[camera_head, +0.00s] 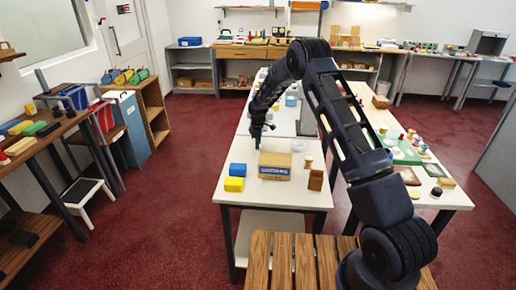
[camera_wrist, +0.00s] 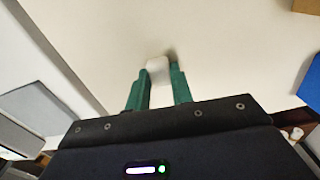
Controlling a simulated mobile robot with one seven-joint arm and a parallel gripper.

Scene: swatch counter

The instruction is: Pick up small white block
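The small white block (camera_wrist: 158,70) shows in the wrist view between the tips of my gripper's green fingers, on or just above a pale tabletop. My gripper (camera_wrist: 159,76) has one finger close along each side of the block. I cannot tell whether the fingers press on it or leave a thin gap. In the head view my gripper (camera_head: 257,143) points down low over the white table, behind a cardboard box. I cannot make out the block there.
On the white table (camera_head: 228,197) stand a cardboard box (camera_head: 274,172), a blue block (camera_head: 237,170), a yellow block (camera_head: 233,184), a small brown box (camera_head: 315,180) and a clear dish (camera_head: 298,146). A green mat (camera_head: 405,153) with small pieces lies on the table to the right.

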